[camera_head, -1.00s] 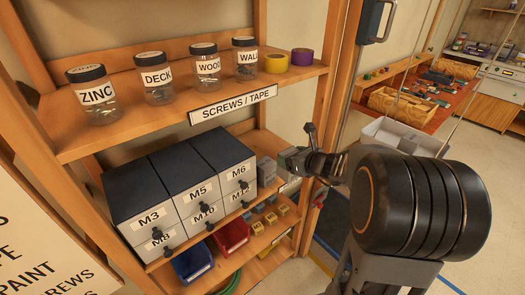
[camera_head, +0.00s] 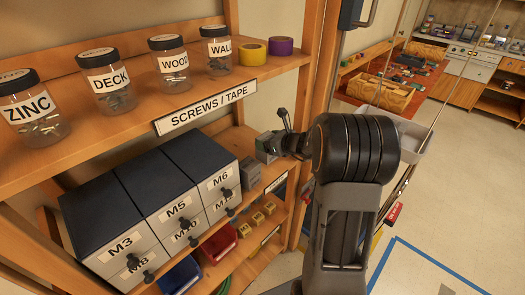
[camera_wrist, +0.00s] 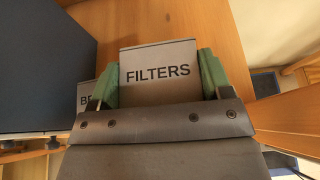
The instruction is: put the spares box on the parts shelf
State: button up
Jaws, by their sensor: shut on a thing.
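My gripper (camera_wrist: 158,85) has its green fingers on both sides of a grey box labelled FILTERS (camera_wrist: 158,71) and is shut on it. In the head view the gripper (camera_head: 281,140) is at the right end of the middle shelf (camera_head: 240,138), right of the dark drawer units, with the grey box (camera_head: 266,146) at its tip. I cannot tell whether the box touches the shelf. No label reading spares shows. A small label on the shelf edge (camera_head: 276,183) is too small to read.
Another grey box, its label partly hidden, stands left of the held box (camera_wrist: 86,96). The drawer units (camera_head: 150,190) fill the shelf further left. The upper shelf (camera_head: 130,125) holds jars and tape. A wooden upright (camera_head: 318,70) stands at right.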

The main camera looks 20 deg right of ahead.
jog(key=shift+w+a+f, duration=0.25)
jog(key=shift+w+f, duration=0.15)
jog(key=shift+f, duration=0.15)
jog(key=shift+w+a+f, duration=0.2)
jog(key=shift+w+f, duration=0.15)
jog(key=shift+f, duration=0.15)
jog(key=shift+w+a+f, duration=0.1)
jog(key=shift+w+f, duration=0.1)
jog(key=shift+f, duration=1.5)
jog(key=shift+f, duration=0.1)
jog(key=shift+f, duration=0.15)
jog(key=o, duration=0.7)
